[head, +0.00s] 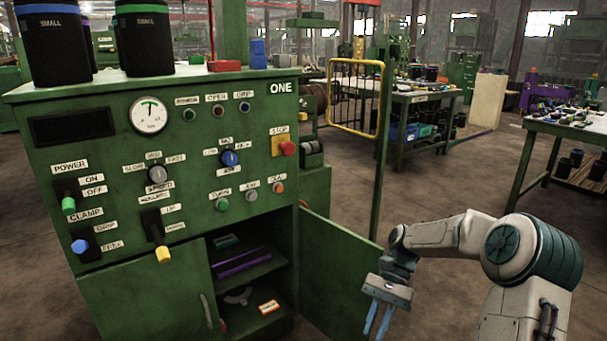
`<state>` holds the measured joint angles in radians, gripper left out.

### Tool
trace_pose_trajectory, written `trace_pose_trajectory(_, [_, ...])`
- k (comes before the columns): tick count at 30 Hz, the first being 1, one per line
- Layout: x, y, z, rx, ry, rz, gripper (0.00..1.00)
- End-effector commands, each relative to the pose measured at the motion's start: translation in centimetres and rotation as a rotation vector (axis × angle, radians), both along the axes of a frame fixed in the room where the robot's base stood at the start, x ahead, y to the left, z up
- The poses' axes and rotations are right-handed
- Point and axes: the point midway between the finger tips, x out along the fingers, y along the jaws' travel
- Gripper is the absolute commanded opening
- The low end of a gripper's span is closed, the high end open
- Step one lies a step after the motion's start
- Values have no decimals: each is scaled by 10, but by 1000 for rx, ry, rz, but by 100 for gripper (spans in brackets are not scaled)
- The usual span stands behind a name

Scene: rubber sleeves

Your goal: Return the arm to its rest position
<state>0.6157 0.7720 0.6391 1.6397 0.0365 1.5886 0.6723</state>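My arm (455,238) is at the lower right, bent at the elbow, with its forearm reaching left. My gripper (375,330) hangs at its end, pointing down, in front of the open cabinet door (345,275). Its two blue fingers are apart, and I see nothing between them. The fingertips are close to the bottom edge of the view. The gripper looks apart from the door, though the exact gap is hard to tell.
A green machine cabinet (110,150) with knobs, levers and a gauge (149,115) fills the left. A yellow-framed post (381,150) and workbenches (580,128) stand behind. Floor (440,185) between is clear.

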Motion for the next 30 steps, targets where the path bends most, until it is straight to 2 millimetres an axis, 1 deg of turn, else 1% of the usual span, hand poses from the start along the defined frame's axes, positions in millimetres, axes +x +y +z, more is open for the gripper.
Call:
trace_pose_trajectory(1, [-6, 5, 31, -35, -38, 30, 18])
trace_pose_trajectory(3, [-15, 10, 53, -73, -92, 67, 18])
trace_pose_trajectory(8, [-34, 17, 105, -151, -217, 148, 18])
trace_pose_trajectory(12, [-53, 20, 152, -208, -333, 218, 18])
trace_pose_trajectory(21, [-98, 21, 250, -295, -598, 357, 18])
trace_pose_trajectory(27, [-130, 18, 310, -323, -784, 443, 18])
trace_pose_trajectory(30, [-146, 17, 336, -328, -878, 483, 18])
